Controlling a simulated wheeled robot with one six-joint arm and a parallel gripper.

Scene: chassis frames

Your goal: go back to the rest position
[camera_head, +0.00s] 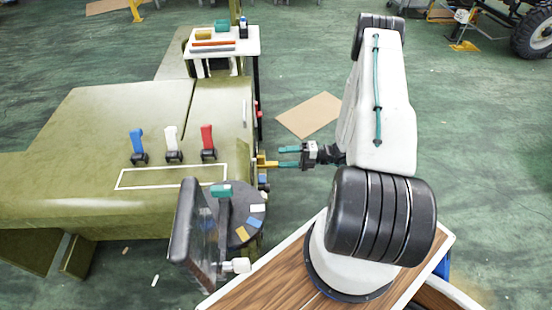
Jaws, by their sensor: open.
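My gripper (280,157) is at mid-picture, at the end of my white and black arm, and points left. Its two teal fingers are spread apart, and I see nothing held between them. The lower fingertip is close to a small yellow part (264,161) at the right edge of the olive-green chassis body (100,115). I cannot tell whether they touch. My arm rises from a wood-topped base at the lower right, with its elbow bent high.
Blue (137,141), white (171,138) and red (207,137) handles stand on the body. A dark round tray (243,236) holds coloured pieces beside a dark upright panel (190,235). A small white table (250,42) stands behind. Cardboard (309,114) lies on open green floor.

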